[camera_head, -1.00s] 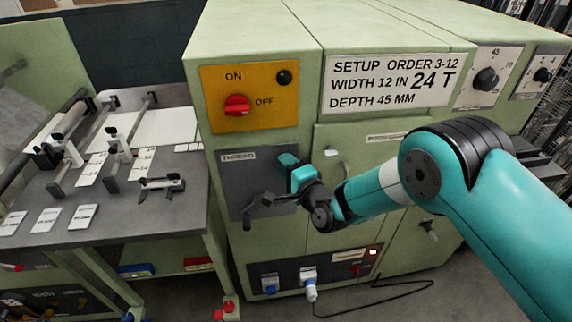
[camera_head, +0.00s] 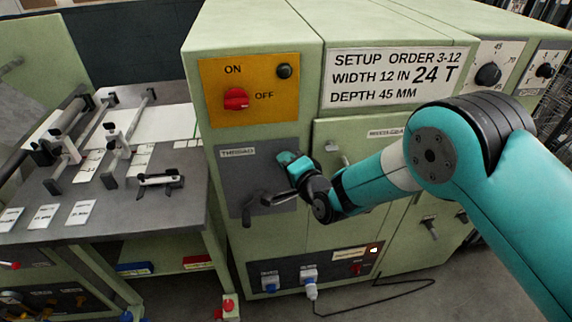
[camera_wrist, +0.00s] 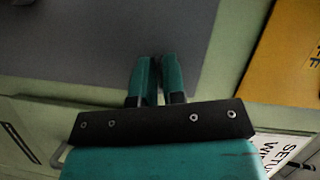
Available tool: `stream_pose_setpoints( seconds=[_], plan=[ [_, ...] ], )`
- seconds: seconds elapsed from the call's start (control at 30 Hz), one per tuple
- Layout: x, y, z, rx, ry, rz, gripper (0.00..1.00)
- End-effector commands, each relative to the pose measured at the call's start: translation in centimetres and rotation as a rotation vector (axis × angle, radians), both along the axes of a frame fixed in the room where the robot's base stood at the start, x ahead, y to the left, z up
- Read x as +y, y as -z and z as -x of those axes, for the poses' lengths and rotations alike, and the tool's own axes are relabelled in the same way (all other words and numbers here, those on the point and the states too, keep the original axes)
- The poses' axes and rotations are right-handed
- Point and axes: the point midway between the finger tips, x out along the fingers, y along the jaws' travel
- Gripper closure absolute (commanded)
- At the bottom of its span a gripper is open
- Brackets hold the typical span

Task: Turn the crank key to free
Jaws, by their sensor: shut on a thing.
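The crank key (camera_head: 268,200) is a dark bent handle at the lower part of a grey panel (camera_head: 232,172) on the green machine. The panel's label appears to read THREAD. My gripper (camera_head: 284,158) is at the panel, its teal fingers pointing toward it. In the wrist view the fingers (camera_wrist: 158,62) are close together in front of the grey surface. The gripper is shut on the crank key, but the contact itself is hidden. The key cannot be made out in the wrist view.
An orange panel (camera_head: 272,85) with a red ON/OFF knob (camera_head: 236,99) is above. A setup sign (camera_head: 395,78) is to its right. A grey worktable (camera_head: 110,210) with fixtures and white cards stands left. Plugs and a cable are below.

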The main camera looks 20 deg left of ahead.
Motion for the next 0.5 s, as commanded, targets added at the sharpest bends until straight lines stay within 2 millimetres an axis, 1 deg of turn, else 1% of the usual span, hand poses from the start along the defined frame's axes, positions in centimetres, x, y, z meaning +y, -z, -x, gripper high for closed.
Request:
stream_pose_setpoints(
  seconds=[0.5],
  plan=[
    [0.16,0.2,0.1,-0.258,-0.001,0.415,1.0]
  ],
)
